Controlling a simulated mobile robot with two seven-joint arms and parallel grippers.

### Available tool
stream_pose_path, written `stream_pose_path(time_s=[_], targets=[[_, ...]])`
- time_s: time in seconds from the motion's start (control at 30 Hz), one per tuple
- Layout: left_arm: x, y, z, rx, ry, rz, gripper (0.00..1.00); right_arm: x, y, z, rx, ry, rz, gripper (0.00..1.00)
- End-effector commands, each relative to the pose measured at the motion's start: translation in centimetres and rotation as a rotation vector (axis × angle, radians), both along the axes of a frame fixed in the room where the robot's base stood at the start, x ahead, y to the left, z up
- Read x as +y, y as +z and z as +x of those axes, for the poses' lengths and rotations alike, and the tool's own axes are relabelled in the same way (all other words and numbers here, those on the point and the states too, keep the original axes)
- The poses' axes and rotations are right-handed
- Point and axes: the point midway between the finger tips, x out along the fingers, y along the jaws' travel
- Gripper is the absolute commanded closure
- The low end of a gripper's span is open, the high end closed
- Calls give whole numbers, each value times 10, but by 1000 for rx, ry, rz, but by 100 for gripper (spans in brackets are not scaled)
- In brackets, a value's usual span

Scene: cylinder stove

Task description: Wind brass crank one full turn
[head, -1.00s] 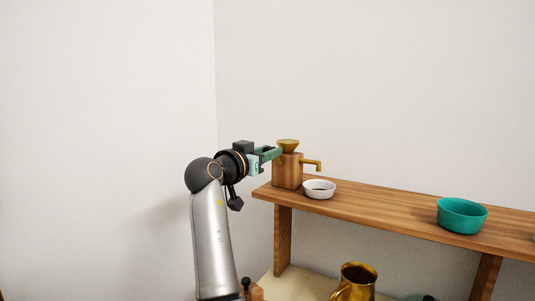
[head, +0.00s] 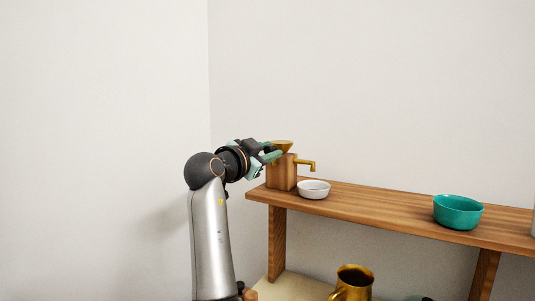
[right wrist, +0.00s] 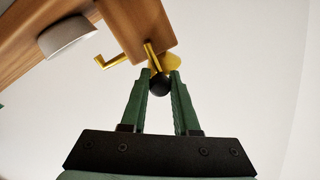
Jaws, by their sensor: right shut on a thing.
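A wooden mill (head: 281,172) with a brass funnel top (head: 283,146) and a brass spout (head: 306,164) stands at the left end of the shelf. In the right wrist view its brass crank (right wrist: 151,56) runs along the mill's body and ends in a black knob (right wrist: 159,85). My right gripper (right wrist: 160,80) is shut on this knob, with one green finger on each side. In the head view the right gripper (head: 274,154) is beside the mill's upper left and hides the crank. My left gripper is out of view.
A small white bowl (head: 314,189) stands on the wooden shelf (head: 385,203) by the mill, below the spout. A teal bowl (head: 458,212) is farther right. A brass jug (head: 354,280) stands below the shelf. The shelf between the bowls is clear.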

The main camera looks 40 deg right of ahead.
Motion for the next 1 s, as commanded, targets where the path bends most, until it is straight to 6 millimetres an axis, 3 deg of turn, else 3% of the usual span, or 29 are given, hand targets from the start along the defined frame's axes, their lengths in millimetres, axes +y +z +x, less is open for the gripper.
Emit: stream_pose_path(time_s=[0.37, 0.4, 0.63, 1.0], targets=[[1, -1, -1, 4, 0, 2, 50, 0, -1, 0, -3, 1, 4, 100], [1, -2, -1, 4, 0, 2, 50, 0, -1, 0, -3, 1, 4, 68], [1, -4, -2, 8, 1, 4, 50, 0, -1, 0, -3, 0, 3, 42], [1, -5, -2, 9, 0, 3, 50, 8, -1, -2, -3, 2, 2, 41]])
